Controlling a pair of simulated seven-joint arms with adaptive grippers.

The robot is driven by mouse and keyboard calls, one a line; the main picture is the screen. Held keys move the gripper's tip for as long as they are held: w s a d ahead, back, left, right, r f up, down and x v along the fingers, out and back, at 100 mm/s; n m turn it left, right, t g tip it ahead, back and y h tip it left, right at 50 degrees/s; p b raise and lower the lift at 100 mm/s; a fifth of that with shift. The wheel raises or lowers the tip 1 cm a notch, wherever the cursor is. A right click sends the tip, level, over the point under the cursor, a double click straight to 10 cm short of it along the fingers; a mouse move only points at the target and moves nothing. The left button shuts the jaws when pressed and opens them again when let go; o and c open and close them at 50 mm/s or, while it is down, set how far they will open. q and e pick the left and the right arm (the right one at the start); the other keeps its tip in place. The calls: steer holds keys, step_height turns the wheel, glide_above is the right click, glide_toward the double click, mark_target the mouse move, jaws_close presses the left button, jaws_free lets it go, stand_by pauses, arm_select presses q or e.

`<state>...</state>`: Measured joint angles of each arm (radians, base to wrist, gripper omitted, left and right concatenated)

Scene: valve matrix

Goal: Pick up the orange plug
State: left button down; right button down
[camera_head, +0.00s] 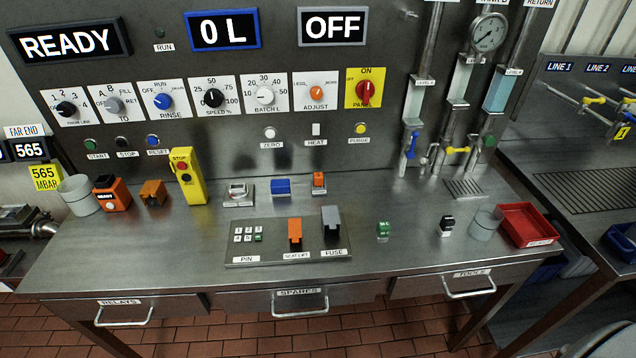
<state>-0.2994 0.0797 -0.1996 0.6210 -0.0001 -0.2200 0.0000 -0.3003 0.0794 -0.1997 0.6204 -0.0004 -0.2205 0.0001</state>
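Several orange things show, and I cannot tell for certain which is the plug. An orange upright cover (295,231) stands on the front panel above the SEAT LIFT label. Neither of my grippers shows in the view.
The steel bench (180,245) has free room at front left. A yellow STOP box (186,178), grey FUSE cover (332,226), green block (383,230), clear cup (485,224) and red tray (529,224) stand on it. The knob panel (215,125) rises behind.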

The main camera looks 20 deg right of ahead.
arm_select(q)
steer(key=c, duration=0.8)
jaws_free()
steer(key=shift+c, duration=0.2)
